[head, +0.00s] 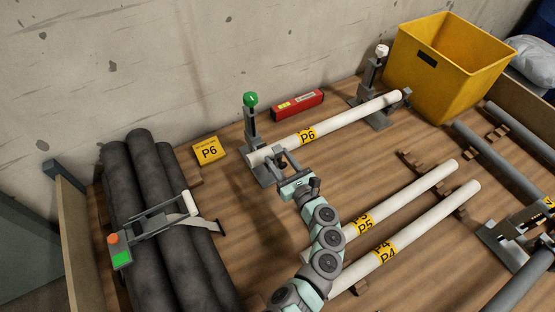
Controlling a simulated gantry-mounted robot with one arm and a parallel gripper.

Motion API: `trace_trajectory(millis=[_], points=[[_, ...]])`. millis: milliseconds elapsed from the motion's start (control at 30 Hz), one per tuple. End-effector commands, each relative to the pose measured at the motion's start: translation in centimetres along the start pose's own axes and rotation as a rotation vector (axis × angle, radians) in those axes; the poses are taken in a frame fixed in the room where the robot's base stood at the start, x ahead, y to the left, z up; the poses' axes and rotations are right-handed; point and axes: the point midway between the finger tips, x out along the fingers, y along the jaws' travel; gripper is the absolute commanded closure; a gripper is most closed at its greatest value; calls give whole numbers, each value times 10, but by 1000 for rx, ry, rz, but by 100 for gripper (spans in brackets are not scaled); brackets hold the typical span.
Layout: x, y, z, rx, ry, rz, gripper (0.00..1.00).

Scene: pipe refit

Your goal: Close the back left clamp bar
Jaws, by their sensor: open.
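The back left clamp (264,172) stands under the left end of a white pipe labelled P6 (335,123). Its clamp bar (252,126) stands upright behind the pipe, with a green knob (250,99) on top, so it is open. My gripper (284,160) is open just in front of the pipe, to the right of the clamp's base. Its fingers are small and partly hidden by the wrist; I cannot tell whether they touch the pipe. The bar and knob are farther back and higher in the picture, apart from my gripper.
The back right clamp (372,90) has its white-knobbed bar upright. Behind lie a red box (297,104) and a yellow P6 card (208,151). Dark pipes (122,185) carry a grey tool (150,222) at left. A yellow bin (447,75) stands back right. Pipes P5 (405,198) and P4 (425,222) lie in front.

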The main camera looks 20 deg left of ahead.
Motion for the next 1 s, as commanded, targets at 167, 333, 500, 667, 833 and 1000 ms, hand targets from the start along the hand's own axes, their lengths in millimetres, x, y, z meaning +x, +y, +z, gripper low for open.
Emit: trace_trajectory(millis=[167,333,500,667,833,1000], points=[[10,0,-1,0,1,-1,54],[11,0,0,1,1,-1,54],[11,0,0,1,1,-1,62],[11,0,0,1,1,-1,75],[11,0,0,1,1,-1,89],[11,0,0,1,1,-1,100]])
